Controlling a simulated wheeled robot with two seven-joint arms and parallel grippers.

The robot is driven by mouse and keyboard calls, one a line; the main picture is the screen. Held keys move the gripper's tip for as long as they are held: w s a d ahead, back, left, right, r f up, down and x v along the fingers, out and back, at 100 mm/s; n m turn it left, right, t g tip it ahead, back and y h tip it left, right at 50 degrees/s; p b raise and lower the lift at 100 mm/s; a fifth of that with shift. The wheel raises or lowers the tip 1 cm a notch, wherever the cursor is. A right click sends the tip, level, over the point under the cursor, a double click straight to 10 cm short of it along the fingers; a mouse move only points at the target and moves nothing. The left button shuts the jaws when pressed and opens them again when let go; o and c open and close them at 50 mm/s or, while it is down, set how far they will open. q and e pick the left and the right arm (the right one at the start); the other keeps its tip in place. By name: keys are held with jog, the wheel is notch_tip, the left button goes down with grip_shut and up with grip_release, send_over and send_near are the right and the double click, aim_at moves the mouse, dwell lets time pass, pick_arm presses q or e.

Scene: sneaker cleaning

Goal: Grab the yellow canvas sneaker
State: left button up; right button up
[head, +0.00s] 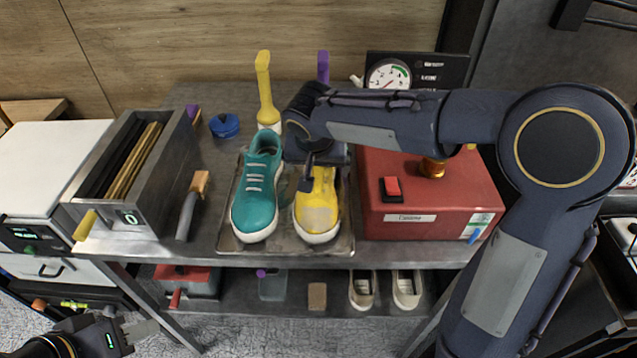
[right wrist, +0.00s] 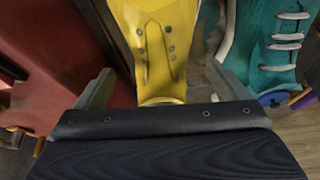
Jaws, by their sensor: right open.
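The yellow canvas sneaker (head: 318,212) stands on a metal tray (head: 287,246) on the table, toe toward the front, directly right of a teal sneaker (head: 257,200). My right gripper (head: 311,178) is over its rear part, and my wrist hides the heel in the head view. In the right wrist view the yellow sneaker (right wrist: 158,45) lies between the two spread fingers of my right gripper (right wrist: 158,85). I cannot tell whether either finger touches it. The teal sneaker (right wrist: 268,45) is beyond the right-hand finger. My left gripper (head: 140,330) is low at the left front, away from the sneakers.
A red box (head: 425,190) with a gauge panel (head: 400,72) behind it stands close on the right. A metal bin (head: 140,170) and a wood-tipped brush (head: 192,200) are on the left. Yellow (head: 265,90) and purple (head: 323,67) handles rise behind. A lower shelf holds beige shoes (head: 363,290).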

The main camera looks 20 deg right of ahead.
aim_at(318, 172)
jog(key=x, duration=0.4)
jog(key=shift+f+p, duration=0.2)
jog(key=shift+p, duration=0.1)
jog(key=shift+c, duration=0.4)
jog(key=c, duration=1.2)
